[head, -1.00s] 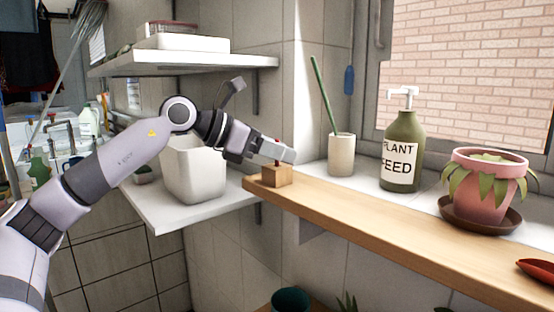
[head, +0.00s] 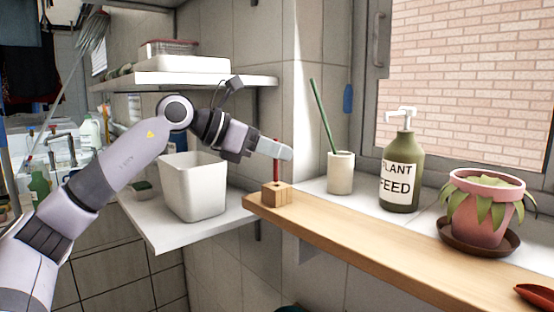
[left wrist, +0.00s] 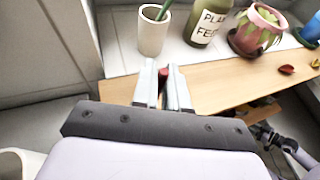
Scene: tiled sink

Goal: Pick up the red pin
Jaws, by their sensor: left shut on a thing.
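The red pin (head: 276,174) stands upright above a small wooden block (head: 277,195) at the left end of the wooden shelf. My left gripper (head: 284,151) is shut on the upper part of the pin. The pin's lower end is at the top of the block; I cannot tell whether it is still in the hole or just clear of it. In the left wrist view, a bit of the red pin (left wrist: 164,73) shows between the fingers of the left gripper (left wrist: 167,70).
On the sill behind the wooden shelf (head: 372,237) stand a cream cup (head: 341,174) with a green stick, a plant feed bottle (head: 402,165) and a pink flowerpot (head: 482,212). A white bin (head: 193,187) stands on the lower left shelf. A red object (head: 535,296) lies far right.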

